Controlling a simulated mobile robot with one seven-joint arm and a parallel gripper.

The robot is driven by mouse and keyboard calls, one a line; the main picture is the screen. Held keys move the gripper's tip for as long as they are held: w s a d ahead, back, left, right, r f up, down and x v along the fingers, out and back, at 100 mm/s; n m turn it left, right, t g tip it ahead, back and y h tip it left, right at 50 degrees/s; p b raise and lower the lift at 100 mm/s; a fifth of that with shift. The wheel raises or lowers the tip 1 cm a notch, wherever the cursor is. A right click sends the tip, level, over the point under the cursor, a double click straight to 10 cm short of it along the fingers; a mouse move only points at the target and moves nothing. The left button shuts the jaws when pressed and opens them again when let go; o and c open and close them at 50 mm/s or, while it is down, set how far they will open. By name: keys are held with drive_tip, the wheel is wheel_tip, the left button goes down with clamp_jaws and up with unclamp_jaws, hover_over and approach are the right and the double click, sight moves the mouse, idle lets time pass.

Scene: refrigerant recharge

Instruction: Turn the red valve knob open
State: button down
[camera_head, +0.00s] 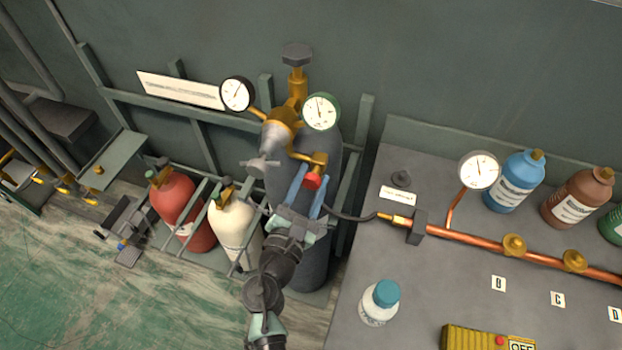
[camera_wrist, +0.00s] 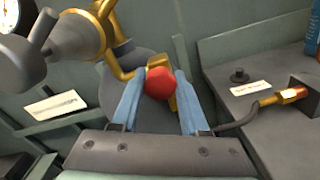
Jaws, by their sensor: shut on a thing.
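The red valve knob (camera_head: 313,181) sits at the end of a brass fitting (camera_head: 311,158) below the gauges on the dark gas cylinder. In the wrist view the red knob (camera_wrist: 160,82) lies between the two blue fingers. My gripper (camera_head: 306,184) reaches it from below and is shut on it, one finger on each side. The wrist view shows my gripper (camera_wrist: 158,90) close up. The lower part of the cylinder (camera_head: 314,255) is partly hidden behind my arm.
Two round gauges, a black-rimmed one (camera_head: 237,94) and a green-rimmed one (camera_head: 320,111), and a grey regulator handle (camera_head: 260,165) are close by. A dark hose (camera_head: 350,216) runs right to the bench (camera_head: 350,322). Red (camera_head: 176,200) and cream (camera_head: 230,222) cylinders stand left.

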drive_tip(key=shift+c, duration=2.1)
unclamp_jaws()
drive_tip(key=shift+s, duration=0.15)
drive_tip(key=b+v, duration=0.2)
drive_tip(key=v, duration=1)
drive_tip(key=shift+s, duration=0.35)
drive_tip(key=shift+a, duration=0.15)
